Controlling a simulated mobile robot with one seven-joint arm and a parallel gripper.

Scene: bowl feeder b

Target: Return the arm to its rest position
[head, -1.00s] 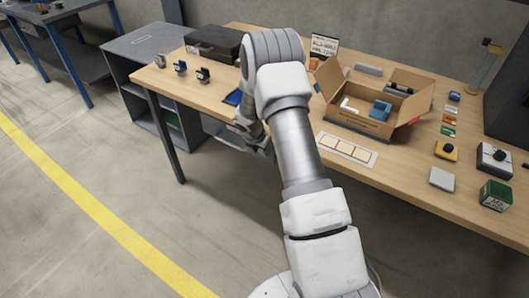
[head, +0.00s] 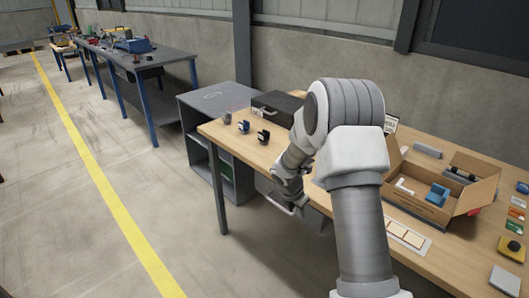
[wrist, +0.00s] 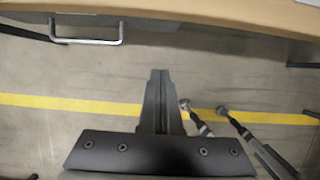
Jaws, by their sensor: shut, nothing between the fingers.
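My arm rises through the right half of the head view, bends, and its far end (head: 290,178) hangs down at the front edge of the wooden workbench (head: 211,131). In the wrist view my gripper (wrist: 160,74) is shut and empty. Its fingers are together over the floor, clear of the bench edge at the top of that view. In the head view the fingertips are hard to make out.
An open cardboard box (head: 412,203) with a blue part (head: 437,194) stands on the bench right of my arm. Several small devices and a dark case (head: 277,107) are left of it. A grey cabinet (head: 215,98) stands beyond. Open floor with a yellow line (head: 92,165) lies left.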

